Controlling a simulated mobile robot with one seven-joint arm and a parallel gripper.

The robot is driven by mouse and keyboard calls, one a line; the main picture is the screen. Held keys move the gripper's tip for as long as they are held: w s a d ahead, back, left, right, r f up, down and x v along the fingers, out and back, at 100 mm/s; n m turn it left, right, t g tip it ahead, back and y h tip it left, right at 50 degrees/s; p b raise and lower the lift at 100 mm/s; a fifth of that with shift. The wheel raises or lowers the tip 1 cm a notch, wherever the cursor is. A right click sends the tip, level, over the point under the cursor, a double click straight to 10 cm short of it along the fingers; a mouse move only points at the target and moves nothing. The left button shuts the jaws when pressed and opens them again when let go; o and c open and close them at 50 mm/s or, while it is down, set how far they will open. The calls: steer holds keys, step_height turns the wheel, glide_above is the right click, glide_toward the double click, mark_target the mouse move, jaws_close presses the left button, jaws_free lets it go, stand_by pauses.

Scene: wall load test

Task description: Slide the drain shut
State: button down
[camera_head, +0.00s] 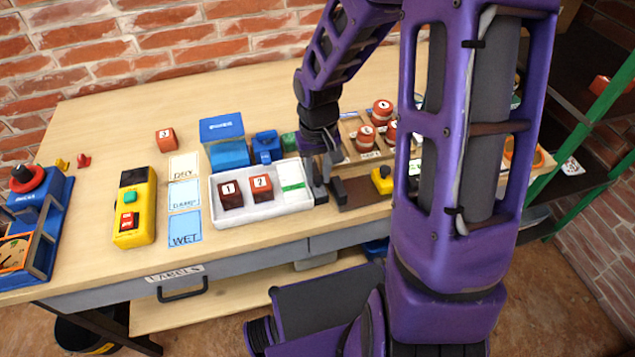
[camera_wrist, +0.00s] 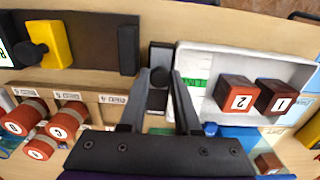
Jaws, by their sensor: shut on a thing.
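My gripper (camera_head: 326,187) is at the tray's right end. In the wrist view my gripper (camera_wrist: 158,78) has its two fingers on either side of a small dark knob (camera_wrist: 158,76) and is shut on it. The drain opening itself is hidden.
A yellow block with a black knob (camera_head: 382,180) stands right of my gripper. Red cylinders (camera_head: 366,138) stand in a wooden rack behind. Blue boxes (camera_head: 222,139) stand behind the tray. Label cards (camera_head: 184,197) and a yellow button box (camera_head: 134,207) are to the left.

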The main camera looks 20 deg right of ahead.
steer(key=shift+w, duration=2)
steer(key=c, duration=0.9)
jaws_free()
step_height(320, 180, up, 7)
steer(key=p, duration=0.5)
